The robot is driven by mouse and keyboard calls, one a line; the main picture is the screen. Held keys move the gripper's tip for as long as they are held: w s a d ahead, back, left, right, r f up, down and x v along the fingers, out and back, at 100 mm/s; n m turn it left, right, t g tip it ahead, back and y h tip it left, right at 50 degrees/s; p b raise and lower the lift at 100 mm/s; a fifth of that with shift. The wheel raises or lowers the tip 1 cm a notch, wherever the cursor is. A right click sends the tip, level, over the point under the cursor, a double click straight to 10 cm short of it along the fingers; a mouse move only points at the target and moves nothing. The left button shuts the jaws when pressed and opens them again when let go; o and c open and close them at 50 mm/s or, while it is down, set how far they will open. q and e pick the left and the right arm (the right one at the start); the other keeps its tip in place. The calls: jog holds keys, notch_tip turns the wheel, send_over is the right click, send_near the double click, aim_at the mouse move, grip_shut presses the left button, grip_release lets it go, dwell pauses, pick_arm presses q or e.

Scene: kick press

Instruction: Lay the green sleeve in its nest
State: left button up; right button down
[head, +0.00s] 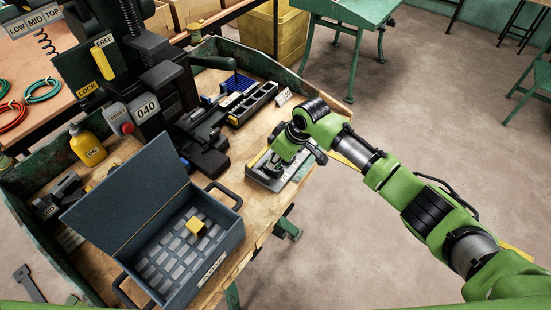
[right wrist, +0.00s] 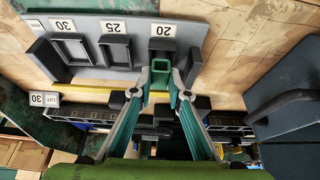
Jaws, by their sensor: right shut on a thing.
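The green sleeve (right wrist: 160,72) is a small, square, hollow tube. In the right wrist view my right gripper (right wrist: 161,82) is shut on it, with a fingertip on each side. The sleeve is right by the dark nest marked 20 (right wrist: 162,48) on a grey nest plate (right wrist: 90,74); I cannot tell whether it touches the nest. Nests marked 25 (right wrist: 115,50) and 30 (right wrist: 70,50) stand to its left. In the head view my right gripper (head: 273,166) is over the plate (head: 290,180) near the bench edge and hides the sleeve. My left gripper is not in view.
An open blue-grey box (head: 232,238) holds a yellow block (head: 196,228) beside the plate. The black press (head: 165,90) stands behind, with a yellow oil bottle (head: 88,146) to its left. A dark tray (head: 252,104) lies beyond the plate.

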jog(key=shift+f, duration=0.4)
dwell(0.7)
jog(key=shift+p, duration=0.8)
dwell(1.2)
jog(key=shift+f, duration=0.15)
dwell(0.3)
jog(key=c, duration=1.8)
grip_release()
jog(key=shift+c, duration=0.2)
jog(key=p+v, duration=0.4)
jog(key=p, duration=0.1)
jog(key=shift+s+d+r, duration=0.1)
jog(key=shift+r, duration=0.3)
jog(key=shift+p+v, duration=0.65)
jog(key=shift+v, duration=0.4)
